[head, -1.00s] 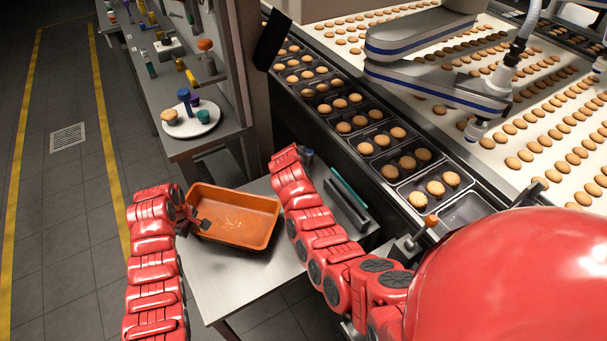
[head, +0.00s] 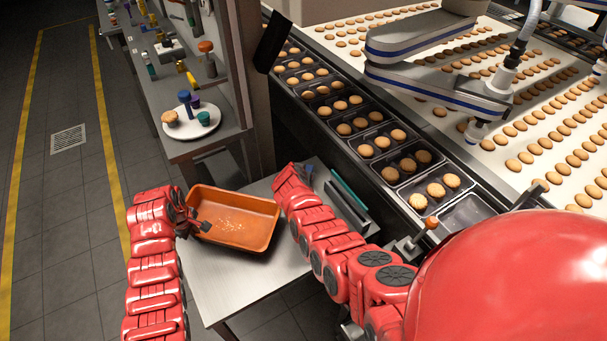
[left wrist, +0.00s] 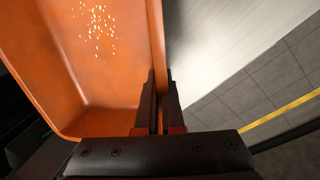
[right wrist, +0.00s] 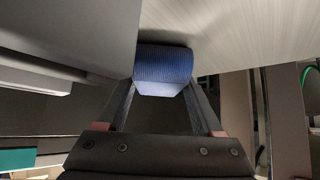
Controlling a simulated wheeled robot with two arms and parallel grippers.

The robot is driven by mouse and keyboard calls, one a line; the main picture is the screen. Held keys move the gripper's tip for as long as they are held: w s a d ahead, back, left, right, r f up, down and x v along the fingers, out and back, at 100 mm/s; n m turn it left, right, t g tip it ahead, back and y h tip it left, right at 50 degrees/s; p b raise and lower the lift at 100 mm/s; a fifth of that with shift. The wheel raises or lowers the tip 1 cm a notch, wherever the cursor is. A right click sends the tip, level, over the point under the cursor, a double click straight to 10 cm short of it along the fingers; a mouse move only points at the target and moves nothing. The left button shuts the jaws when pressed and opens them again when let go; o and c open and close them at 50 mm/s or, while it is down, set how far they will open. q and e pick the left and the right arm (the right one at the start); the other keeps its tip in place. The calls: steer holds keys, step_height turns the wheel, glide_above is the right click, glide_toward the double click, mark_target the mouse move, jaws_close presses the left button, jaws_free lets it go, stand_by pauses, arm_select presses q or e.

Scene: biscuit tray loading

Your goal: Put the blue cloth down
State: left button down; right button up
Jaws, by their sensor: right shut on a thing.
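The blue cloth (right wrist: 163,68) is a folded, ribbed bundle between the fingertips of my right gripper (right wrist: 163,90) in the right wrist view. That gripper is shut on it, close to a pale metal surface; I cannot tell whether the cloth touches it. The orange tray (head: 262,243) with pale crumbs inside stands on the metal table (head: 215,290). My left gripper (left wrist: 159,100) has its fingers on both sides of the tray's wall, close against it, at the tray's left end in the head view.
A dark holder with a teal strip (head: 347,195) lies at the table's right side, beside my right arm. A conveyor with black biscuit trays (head: 405,165) runs along the right. A shelf with a white plate (head: 190,124) stands behind. The table's front is bare.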

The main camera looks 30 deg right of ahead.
steer(key=o, duration=1.5)
